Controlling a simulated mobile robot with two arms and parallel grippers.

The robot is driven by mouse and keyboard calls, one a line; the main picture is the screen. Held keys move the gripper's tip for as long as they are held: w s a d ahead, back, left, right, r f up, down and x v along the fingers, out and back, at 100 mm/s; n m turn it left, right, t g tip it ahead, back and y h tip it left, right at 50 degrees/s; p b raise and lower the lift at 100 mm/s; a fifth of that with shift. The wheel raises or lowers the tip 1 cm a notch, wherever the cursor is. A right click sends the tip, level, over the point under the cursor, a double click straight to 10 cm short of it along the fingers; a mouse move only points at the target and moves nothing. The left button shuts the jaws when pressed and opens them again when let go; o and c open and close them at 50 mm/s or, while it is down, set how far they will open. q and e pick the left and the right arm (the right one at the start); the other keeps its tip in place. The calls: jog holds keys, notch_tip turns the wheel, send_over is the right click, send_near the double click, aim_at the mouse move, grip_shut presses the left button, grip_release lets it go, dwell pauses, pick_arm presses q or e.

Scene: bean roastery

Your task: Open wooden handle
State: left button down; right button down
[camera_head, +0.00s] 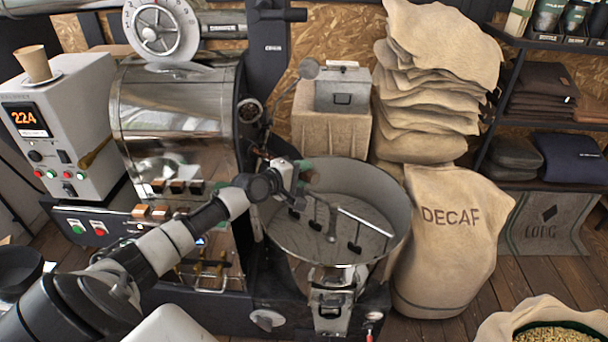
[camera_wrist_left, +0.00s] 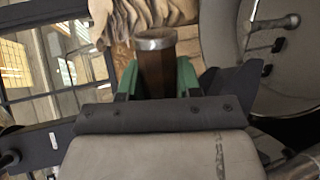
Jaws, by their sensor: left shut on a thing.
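The wooden handle (camera_wrist_left: 156,68) is a dark brown grip with a metal cap, upright in the left wrist view. My left gripper (camera_wrist_left: 158,82) is shut on it, with one green finger on each side. In the head view my left gripper (camera_head: 306,172) is at the back left rim of the round cooling pan, in front of the roaster (camera_head: 180,115). The handle is mostly hidden there by the gripper, and I cannot tell how far it is opened. My right gripper is not in view.
The round cooling pan (camera_head: 385,195) with stirring arms lies right beside the gripper. A DECAF sack (camera_head: 450,240) stands to its right, below stacked sacks (camera_head: 435,90). A control box (camera_head: 75,120) with a cup (camera_head: 33,63) is at left. Wooden floor shows at right.

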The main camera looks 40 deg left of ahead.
pick_arm(q)
jog(key=shift+a+f, duration=0.1)
jog(key=shift+a, duration=0.1)
jog(key=c, duration=1)
grip_release()
jog(key=shift+c, duration=0.2)
jog(key=shift+o, duration=1.2)
jog(key=shift+d, duration=0.1)
jog(key=v, duration=1.1)
jog(key=shift+b, duration=0.3)
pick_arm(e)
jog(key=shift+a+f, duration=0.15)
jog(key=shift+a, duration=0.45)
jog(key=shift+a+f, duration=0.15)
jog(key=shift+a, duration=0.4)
pick_arm(q)
jog(key=shift+w, duration=0.1)
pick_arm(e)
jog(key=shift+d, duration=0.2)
